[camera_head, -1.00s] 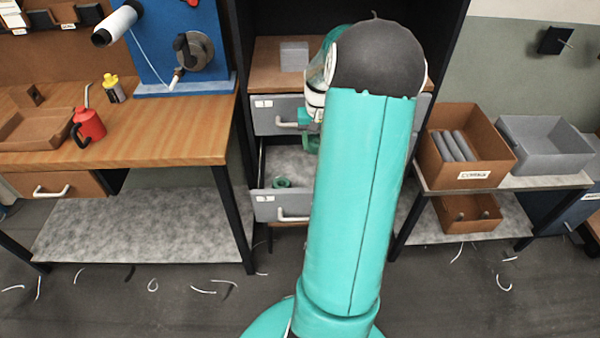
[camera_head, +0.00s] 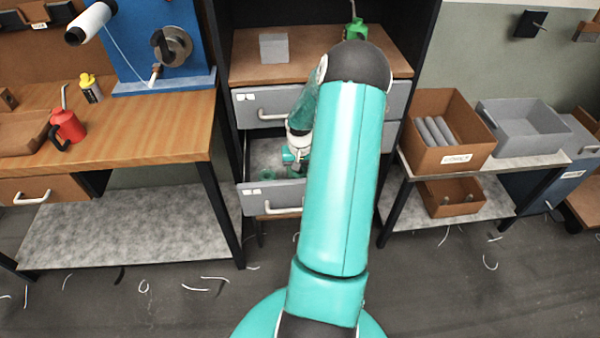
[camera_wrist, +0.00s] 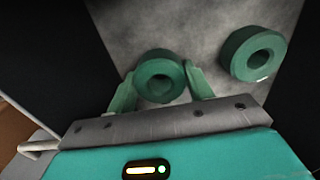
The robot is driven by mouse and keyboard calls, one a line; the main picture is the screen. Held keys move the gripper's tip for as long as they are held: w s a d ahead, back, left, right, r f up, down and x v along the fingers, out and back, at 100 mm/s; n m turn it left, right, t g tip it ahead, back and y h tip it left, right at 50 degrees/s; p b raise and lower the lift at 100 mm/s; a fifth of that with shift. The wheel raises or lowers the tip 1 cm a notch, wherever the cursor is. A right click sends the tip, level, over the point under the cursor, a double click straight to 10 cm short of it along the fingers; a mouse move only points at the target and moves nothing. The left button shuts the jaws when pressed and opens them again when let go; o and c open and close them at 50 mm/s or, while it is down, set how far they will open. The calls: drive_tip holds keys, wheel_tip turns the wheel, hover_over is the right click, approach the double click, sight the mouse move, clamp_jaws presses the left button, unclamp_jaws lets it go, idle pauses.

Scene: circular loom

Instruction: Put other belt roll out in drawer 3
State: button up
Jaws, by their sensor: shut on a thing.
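In the wrist view, my gripper (camera_wrist: 163,92) is shut on a green belt roll (camera_wrist: 160,68), with one finger on each side of it. A second green belt roll (camera_wrist: 253,55) lies to the right on the drawer floor, apart from the held one. In the head view, the open lower drawer (camera_head: 270,198) has a grey speckled floor, and a green roll (camera_head: 268,174) shows at its left. My gripper (camera_head: 293,165) is down inside this drawer. My arm hides the drawer's right part. I cannot tell whether the held roll touches the floor.
The drawer above (camera_head: 258,108) is shut, close over the open one. A workbench (camera_head: 140,130) is at left. A brown bin (camera_head: 450,160) and a grey bin (camera_head: 525,145) are at right.

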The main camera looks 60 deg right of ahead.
drive_tip(key=shift+f, duration=0.3)
drive_tip(key=shift+f, duration=0.2)
drive_tip(key=o, duration=1)
drive_tip(key=shift+r, duration=0.1)
wheel_tip(320, 180, up, 12)
drive_tip(key=shift+r, duration=0.1)
